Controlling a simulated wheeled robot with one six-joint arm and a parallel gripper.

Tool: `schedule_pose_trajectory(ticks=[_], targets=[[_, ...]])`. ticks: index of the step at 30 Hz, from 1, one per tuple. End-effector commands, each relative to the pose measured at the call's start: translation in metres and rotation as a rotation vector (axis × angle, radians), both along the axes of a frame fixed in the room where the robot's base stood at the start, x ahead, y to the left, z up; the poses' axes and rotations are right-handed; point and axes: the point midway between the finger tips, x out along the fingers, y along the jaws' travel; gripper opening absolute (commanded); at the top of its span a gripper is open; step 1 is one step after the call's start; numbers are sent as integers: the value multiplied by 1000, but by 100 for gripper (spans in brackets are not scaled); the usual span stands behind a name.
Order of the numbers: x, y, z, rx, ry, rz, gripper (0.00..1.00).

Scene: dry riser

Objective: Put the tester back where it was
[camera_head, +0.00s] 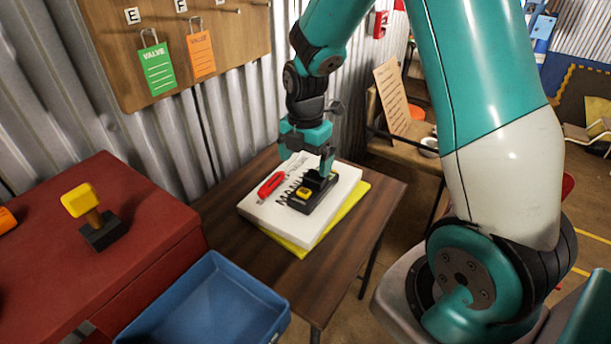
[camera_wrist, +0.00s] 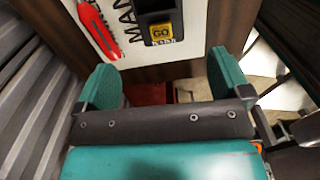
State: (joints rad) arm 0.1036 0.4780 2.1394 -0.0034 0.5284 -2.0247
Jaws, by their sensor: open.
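My gripper (camera_head: 307,158) is open and empty, pointing down close above the tester's far end. In the wrist view the tester (camera_wrist: 157,22) shows at the top with a yellow "GO" mark, beyond my open fingers (camera_wrist: 165,88) and not between them. Whether a finger touches it I cannot tell.
A red penknife-like item (camera_head: 271,185) lies beside the tester on the manual. A yellow folder (camera_head: 285,242) is underneath. A blue tray (camera_head: 210,305) and a red cabinet (camera_head: 130,180) with a yellow-handled stamp-like item (camera_head: 90,215) stand left. Green and orange valve tags (camera_head: 158,68) hang on a board.

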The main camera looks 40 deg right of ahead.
Motion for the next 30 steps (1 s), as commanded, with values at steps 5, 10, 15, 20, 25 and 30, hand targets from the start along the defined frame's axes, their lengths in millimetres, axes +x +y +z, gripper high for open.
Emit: schedule_pose_trajectory(ticks=[5, 10, 15, 20, 25, 30], targets=[[0, 1, 20, 1, -1, -4, 95], [-12, 28, 45, 41, -20, -139, 95], [-55, 90, 89, 150, -17, -476, 95], [-114, 140, 124, 249, 54, -823, 95], [-173, 172, 145, 299, 159, -1108, 95], [-203, 183, 152, 306, 224, -1256, 95]])
